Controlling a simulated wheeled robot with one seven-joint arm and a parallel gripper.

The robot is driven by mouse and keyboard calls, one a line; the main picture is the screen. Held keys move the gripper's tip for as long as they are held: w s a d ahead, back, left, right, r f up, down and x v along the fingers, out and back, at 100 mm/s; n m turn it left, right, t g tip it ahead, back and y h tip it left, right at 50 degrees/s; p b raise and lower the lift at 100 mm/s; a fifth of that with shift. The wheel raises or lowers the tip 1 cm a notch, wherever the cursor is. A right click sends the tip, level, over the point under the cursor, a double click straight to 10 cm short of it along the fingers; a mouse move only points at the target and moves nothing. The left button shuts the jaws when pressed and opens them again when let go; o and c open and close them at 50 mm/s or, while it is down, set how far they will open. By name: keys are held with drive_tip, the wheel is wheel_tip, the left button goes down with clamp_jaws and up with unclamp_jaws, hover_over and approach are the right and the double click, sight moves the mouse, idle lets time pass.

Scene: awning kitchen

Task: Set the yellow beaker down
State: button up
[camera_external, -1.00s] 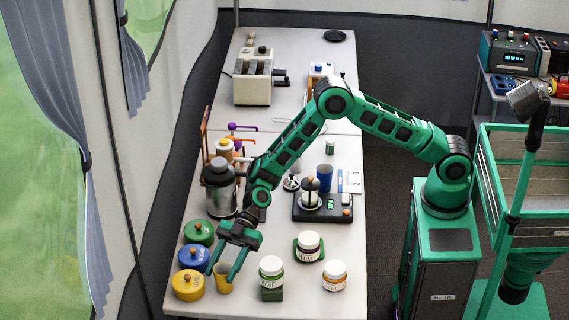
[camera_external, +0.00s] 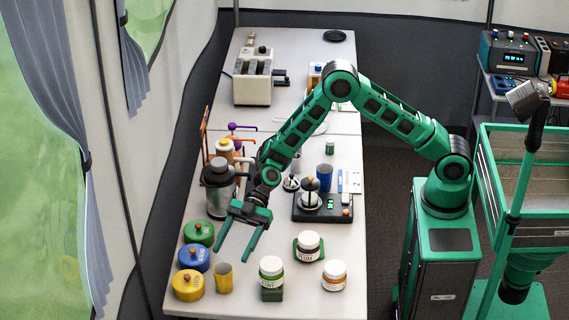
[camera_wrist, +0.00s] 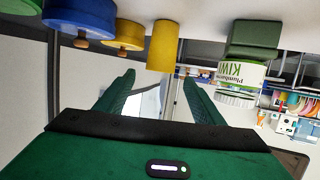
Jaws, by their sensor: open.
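The yellow beaker (camera_external: 224,277) stands upright on the table near its front left, just right of the yellow lidded pot (camera_external: 188,285). In the wrist view the beaker (camera_wrist: 163,46) appears upside down, beyond my fingertips and between them. My gripper (camera_external: 236,250) is open and empty, above and behind the beaker in the outside view. Its two green fingers are apart from the beaker and touch nothing that I can see.
Blue (camera_external: 194,257) and green (camera_external: 198,233) lidded pots stand left of the beaker. White-lidded jars (camera_external: 271,269), (camera_external: 308,247) and (camera_external: 334,275) stand to its right. A dark grey canister (camera_external: 220,192) is close behind my gripper. Bare table lies in front of the beaker.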

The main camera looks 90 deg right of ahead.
drive_tip(key=shift+v, duration=2.15)
drive_tip(key=s+d+r+m+g+h, duration=0.1)
drive_tip(key=s+d+r+m+h, duration=0.2)
drive_tip(key=s+d, duration=0.55)
drive_tip(key=s+d+r+m+h, duration=0.25)
drive_tip(key=s+d+h, duration=0.3)
drive_tip(key=d, duration=0.65)
drive_tip(key=s+d+r+m+g+h, duration=0.1)
drive_tip(key=s+d+r+m+h, duration=0.2)
drive_tip(key=s+d, duration=0.55)
drive_tip(key=s+d+m+g, duration=0.1)
drive_tip(key=s+d+m, duration=0.2)
drive_tip(key=s, duration=0.6)
drive_tip(key=s+d+r+m+g+h, duration=0.1)
drive_tip(key=s+d+m, duration=0.3)
drive_tip(key=s, duration=0.5)
drive_tip(key=s+d+m+g+h, duration=0.1)
drive_tip(key=s+d+m, duration=0.2)
drive_tip(key=s, duration=0.6)
drive_tip(key=shift+d+r+m, duration=0.3)
drive_tip(key=shift+r+m, duration=0.05)
drive_tip(key=shift+m, duration=0.6)
